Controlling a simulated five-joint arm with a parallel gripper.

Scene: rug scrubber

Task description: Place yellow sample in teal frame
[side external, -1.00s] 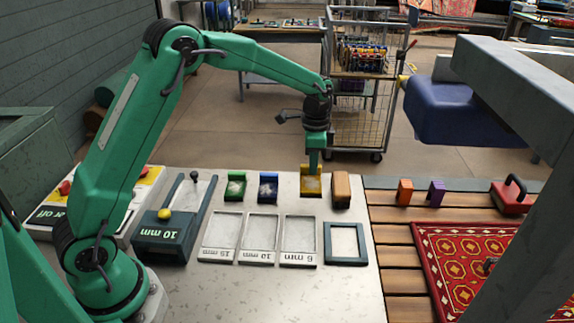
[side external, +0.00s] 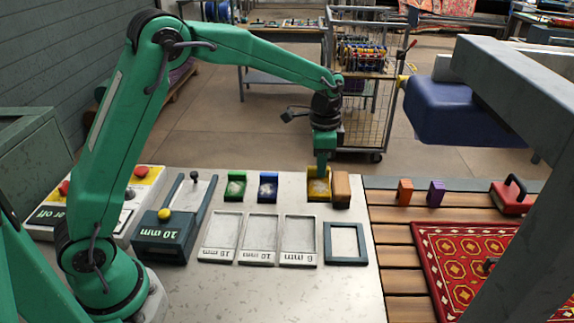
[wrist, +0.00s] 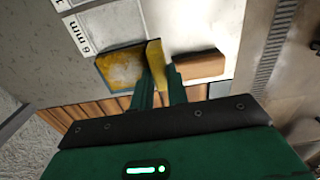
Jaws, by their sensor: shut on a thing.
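The yellow sample (side external: 318,190) is an L-shaped piece with a flat pad and an upright tab, at the back of the pale table. My gripper (side external: 322,168) is above it, shut on its upright tab. In the wrist view my gripper (wrist: 160,88) has its fingers at the tab, and the sample's mottled pad (wrist: 120,68) lies to the left. I cannot tell whether the sample is clear of the table. The teal frame (side external: 361,259) lies flat and empty nearer the front, to the right of the sample.
A brown block (side external: 341,188) stands close to the right of the sample. Green (side external: 236,190) and blue (side external: 268,191) samples stand left. Several pale gauge plates (side external: 299,262) lie left of the frame. A slatted surface with a red rug (side external: 465,240) is on the right.

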